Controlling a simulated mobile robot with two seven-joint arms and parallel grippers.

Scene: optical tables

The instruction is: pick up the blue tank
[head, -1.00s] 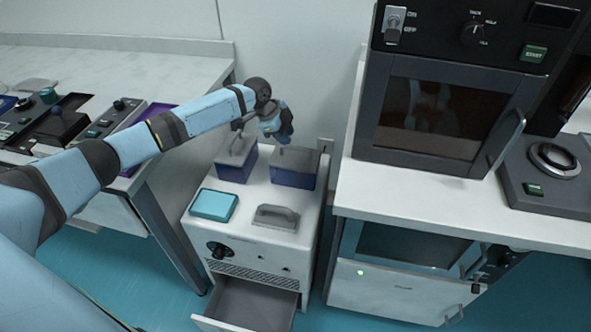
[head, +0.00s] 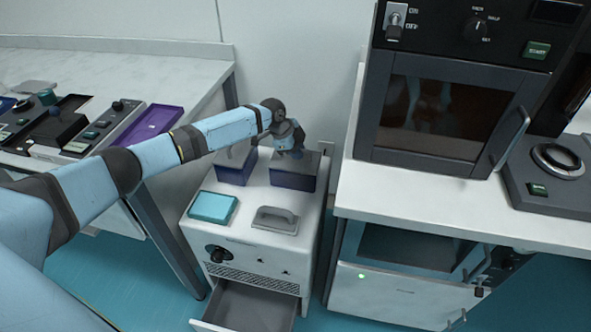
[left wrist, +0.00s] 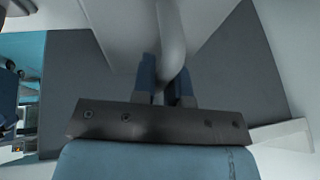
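Two dark blue tanks with grey tops and handles stand side by side on a white cabinet in the head view: the left tank (head: 236,171) and the right tank (head: 292,175). My left gripper (head: 290,152) is low over the top of the right tank and hides its handle there. In the left wrist view, a grey rounded handle (left wrist: 170,40) lies between the two blue fingers of my left gripper (left wrist: 166,82), which are close to it on both sides. I cannot tell whether they press on it. My right gripper is not in view.
The white cabinet (head: 259,255) also bears a light blue box (head: 213,207) and a grey lid with a handle (head: 275,219); its drawer (head: 248,308) is open. A counter with an oven (head: 445,110) stands close on the right. A bench with devices and a purple tray (head: 152,124) is on the left.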

